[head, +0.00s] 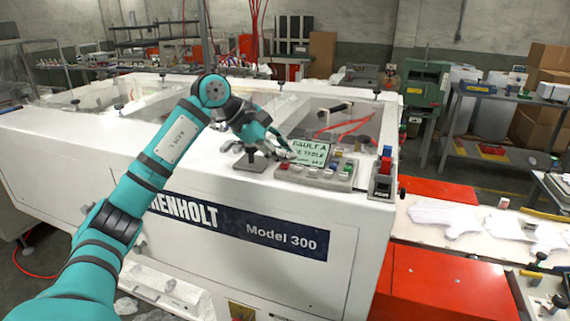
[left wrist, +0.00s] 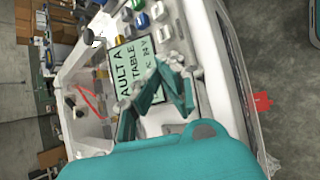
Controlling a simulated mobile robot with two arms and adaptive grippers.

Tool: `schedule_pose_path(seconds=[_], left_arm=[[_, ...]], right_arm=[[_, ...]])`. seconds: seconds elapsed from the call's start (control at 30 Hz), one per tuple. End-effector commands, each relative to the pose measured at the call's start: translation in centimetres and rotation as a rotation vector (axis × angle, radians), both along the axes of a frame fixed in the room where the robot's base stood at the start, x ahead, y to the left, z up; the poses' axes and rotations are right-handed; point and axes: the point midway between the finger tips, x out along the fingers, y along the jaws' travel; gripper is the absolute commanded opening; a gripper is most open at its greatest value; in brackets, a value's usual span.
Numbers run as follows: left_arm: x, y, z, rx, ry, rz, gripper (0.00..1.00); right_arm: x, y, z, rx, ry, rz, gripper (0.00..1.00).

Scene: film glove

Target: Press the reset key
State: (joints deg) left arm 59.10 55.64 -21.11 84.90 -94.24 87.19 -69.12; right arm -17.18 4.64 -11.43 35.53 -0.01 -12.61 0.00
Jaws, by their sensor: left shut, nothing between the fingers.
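A grey control panel (head: 312,179) stands on the white machine's top edge. It has several coloured buttons in rows and a pale green screen (head: 312,148) with fault text, partly covered by my gripper. The screen also shows in the left wrist view (left wrist: 128,64), turned sideways. I cannot read which button is the reset key. My left gripper (head: 288,153) is shut and empty, over the left side of the panel, in front of the screen. In the left wrist view its fingers (left wrist: 176,68) point towards the panel; I cannot tell if they touch it. My right gripper is in neither view.
The white machine (head: 225,265) fills the middle. A small box with a red switch (head: 384,167) stands right of the panel. A conveyor with white glove shapes (head: 445,215) lies further right. Open windows with red hoses (head: 345,128) are behind the panel.

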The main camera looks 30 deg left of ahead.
Motion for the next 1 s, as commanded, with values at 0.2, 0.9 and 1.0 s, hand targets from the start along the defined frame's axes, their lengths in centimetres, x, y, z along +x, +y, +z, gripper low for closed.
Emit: schedule_pose_path(seconds=[0.2, 0.9, 1.0], left_arm=[[0.00, 0.00, -0.27, 0.000, 0.000, 0.000, 0.00], [0.00, -0.01, -0.92, 0.000, 0.000, 0.000, 0.00], [0.01, -0.01, -0.94, 0.000, 0.001, -0.001, 0.00]], right_arm=[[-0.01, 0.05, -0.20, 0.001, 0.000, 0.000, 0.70], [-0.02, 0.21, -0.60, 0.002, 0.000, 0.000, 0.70], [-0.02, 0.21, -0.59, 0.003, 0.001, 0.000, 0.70]])
